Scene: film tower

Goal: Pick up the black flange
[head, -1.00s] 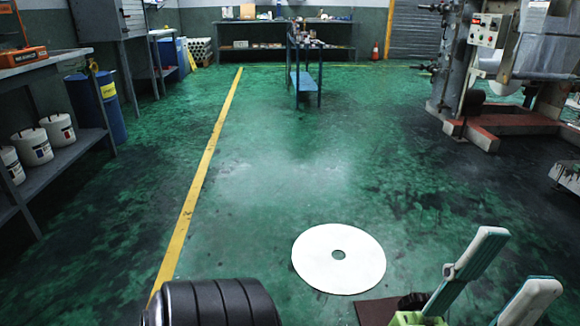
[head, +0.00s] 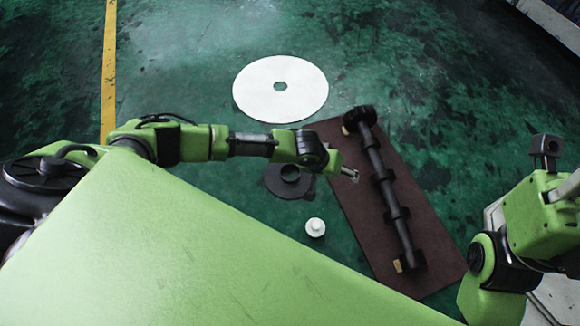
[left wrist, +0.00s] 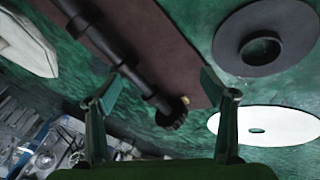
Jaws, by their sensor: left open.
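The black flange (head: 279,184), a flat dark disc with a raised round hub, lies on the green floor left of a brown board. It also shows at the top right of the left wrist view (left wrist: 287,55). My left gripper (head: 348,174) is over the board's left edge in the head view, to the right of the flange and apart from it. In the left wrist view its fingers (left wrist: 164,95) are spread with nothing held between them, and the flange is up and right of them. My right arm is at the right edge of the head view; its fingers cannot be made out.
A black shaft with several collars (head: 385,185) lies on the brown board (head: 425,225). A white disc (head: 255,90) lies on the floor beyond the flange. A small white round piece (head: 315,227) is just nearer than the flange. A yellow line (head: 109,60) runs at left.

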